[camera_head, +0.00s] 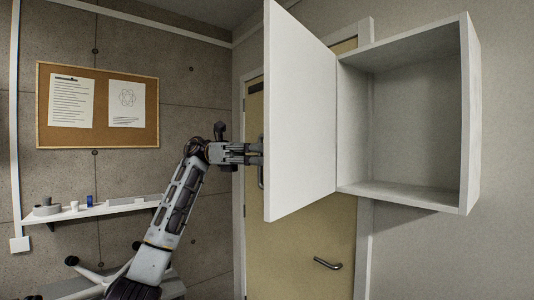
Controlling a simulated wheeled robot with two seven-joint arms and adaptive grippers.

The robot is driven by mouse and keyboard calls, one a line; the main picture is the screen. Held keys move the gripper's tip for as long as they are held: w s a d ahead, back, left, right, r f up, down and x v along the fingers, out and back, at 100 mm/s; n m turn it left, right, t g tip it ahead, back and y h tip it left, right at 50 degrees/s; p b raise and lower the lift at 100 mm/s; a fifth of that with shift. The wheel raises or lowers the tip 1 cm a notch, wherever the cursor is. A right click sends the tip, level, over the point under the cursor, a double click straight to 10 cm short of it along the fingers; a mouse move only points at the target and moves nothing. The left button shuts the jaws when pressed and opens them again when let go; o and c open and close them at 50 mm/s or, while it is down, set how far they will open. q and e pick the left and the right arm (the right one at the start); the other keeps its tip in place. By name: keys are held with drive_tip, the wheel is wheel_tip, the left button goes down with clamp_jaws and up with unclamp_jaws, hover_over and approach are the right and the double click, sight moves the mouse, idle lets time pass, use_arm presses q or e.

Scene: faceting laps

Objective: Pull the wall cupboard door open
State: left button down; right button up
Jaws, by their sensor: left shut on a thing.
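The white wall cupboard (472,120) hangs at the upper right, and its inside is empty. Its door (300,120) is hinged on the cupboard's left side and stands wide open, swung out to the left. My left gripper (258,154) is at the door's left edge, with its fingertips partly hidden behind the door. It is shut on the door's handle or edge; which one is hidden. My right gripper is not in view.
A tan room door (290,260) with a lever handle (327,264) is behind the cupboard. A shelf (100,208) with small items and a cork board (97,140) are on the left wall.

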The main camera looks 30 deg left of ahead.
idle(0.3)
use_arm(q)
drive_tip(key=c, duration=1.5)
unclamp_jaws()
drive_tip(key=shift+o, duration=0.2)
drive_tip(key=a, duration=1.2)
drive_tip(key=shift+a, duration=0.1)
